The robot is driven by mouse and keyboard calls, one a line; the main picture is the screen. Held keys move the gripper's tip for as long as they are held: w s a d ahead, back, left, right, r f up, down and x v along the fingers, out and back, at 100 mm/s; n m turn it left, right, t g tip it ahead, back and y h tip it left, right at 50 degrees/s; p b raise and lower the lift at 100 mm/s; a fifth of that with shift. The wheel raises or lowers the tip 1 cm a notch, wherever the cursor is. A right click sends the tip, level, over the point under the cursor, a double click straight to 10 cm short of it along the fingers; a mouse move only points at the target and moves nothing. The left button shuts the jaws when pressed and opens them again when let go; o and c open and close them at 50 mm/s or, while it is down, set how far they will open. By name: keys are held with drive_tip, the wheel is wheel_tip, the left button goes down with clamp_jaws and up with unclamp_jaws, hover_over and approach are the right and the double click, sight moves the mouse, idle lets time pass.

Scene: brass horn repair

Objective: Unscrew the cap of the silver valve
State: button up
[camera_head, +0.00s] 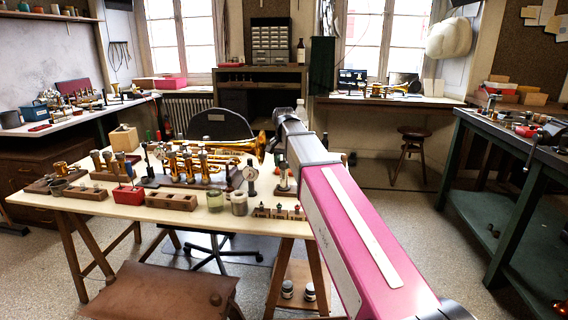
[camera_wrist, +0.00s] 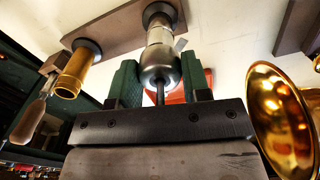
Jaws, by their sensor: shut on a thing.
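In the wrist view, the silver valve (camera_wrist: 160,36) stands in a wooden block (camera_wrist: 113,27) with a dark ring at its foot. Its rounded silver cap (camera_wrist: 160,66) has a thin dark stem pointing back toward my gripper's dark plate. The green fingers of my gripper (camera_wrist: 160,62) stand on both sides of the cap and are shut on it. The cap and valve body look in line; I cannot tell how far the thread is turned. In the head view, my pink arm reaches over the right end of the table and hides most of the gripper.
A brass valve (camera_wrist: 75,75) stands beside it in the same block. A brass bell (camera_wrist: 280,115) is close on the right. A stool (camera_head: 412,150) stands beyond.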

drive_tip(key=n, duration=0.4)
drive_tip(key=shift+n, duration=0.3)
drive_tip(key=shift+n, duration=0.8)
drive_tip(key=n, duration=0.3)
drive_tip(key=shift+n, duration=0.3)
drive_tip(key=n, duration=0.2)
drive_tip(key=shift+n, duration=1.6)
